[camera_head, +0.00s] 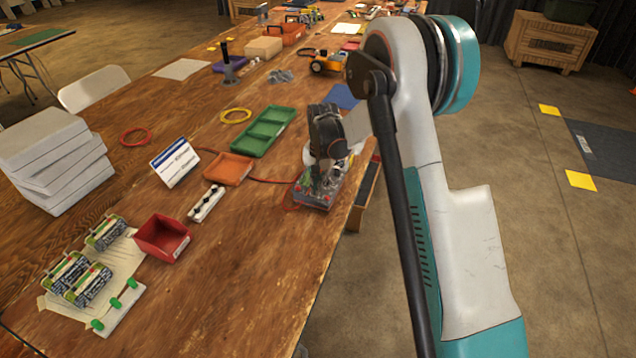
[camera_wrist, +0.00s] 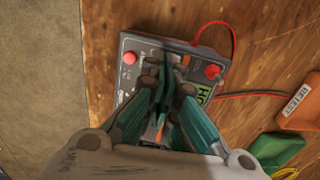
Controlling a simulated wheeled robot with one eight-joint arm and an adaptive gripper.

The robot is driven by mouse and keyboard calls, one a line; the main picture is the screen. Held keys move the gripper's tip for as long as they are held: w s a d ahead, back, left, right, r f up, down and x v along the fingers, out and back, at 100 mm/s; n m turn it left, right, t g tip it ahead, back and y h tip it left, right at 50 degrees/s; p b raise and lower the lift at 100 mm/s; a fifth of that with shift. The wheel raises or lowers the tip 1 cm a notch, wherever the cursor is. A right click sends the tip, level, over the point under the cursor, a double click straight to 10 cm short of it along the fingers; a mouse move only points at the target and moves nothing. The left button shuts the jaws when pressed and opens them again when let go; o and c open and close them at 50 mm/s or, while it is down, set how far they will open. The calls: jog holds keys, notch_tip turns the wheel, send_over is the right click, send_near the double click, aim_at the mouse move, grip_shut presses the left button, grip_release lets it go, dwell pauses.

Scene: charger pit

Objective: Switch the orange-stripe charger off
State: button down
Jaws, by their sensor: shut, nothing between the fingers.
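A grey charger box (camera_head: 322,198) sits near the right edge of the wooden table. In the wrist view the charger (camera_wrist: 207,52) shows red knobs on its top face, a small marked panel at the left, and a green display partly behind a finger. My gripper (camera_wrist: 165,68) is shut and empty, its fingertips over the middle of the top face. I cannot tell whether they touch it. They hide that middle part, and I cannot make out a switch or its position. A little orange shows between the fingers, too hidden to name. In the head view my gripper (camera_head: 318,180) points down at the charger.
A red cable runs from the charger across the table. An orange tray (camera_head: 229,168) and a green tray (camera_head: 262,131) lie left of it. A white power strip (camera_head: 206,203), red bin (camera_head: 162,238) and battery packs (camera_head: 78,280) are further left.

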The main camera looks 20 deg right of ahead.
jog(key=shift+d+f, duration=0.1)
jog(key=shift+f, duration=0.35)
jog(key=shift+s+r, duration=0.1)
jog(key=shift+s, duration=0.05)
jog(key=shift+w+a+r, duration=0.15)
jog(key=shift+w+a, duration=0.4)
jog(key=shift+a, duration=0.1)
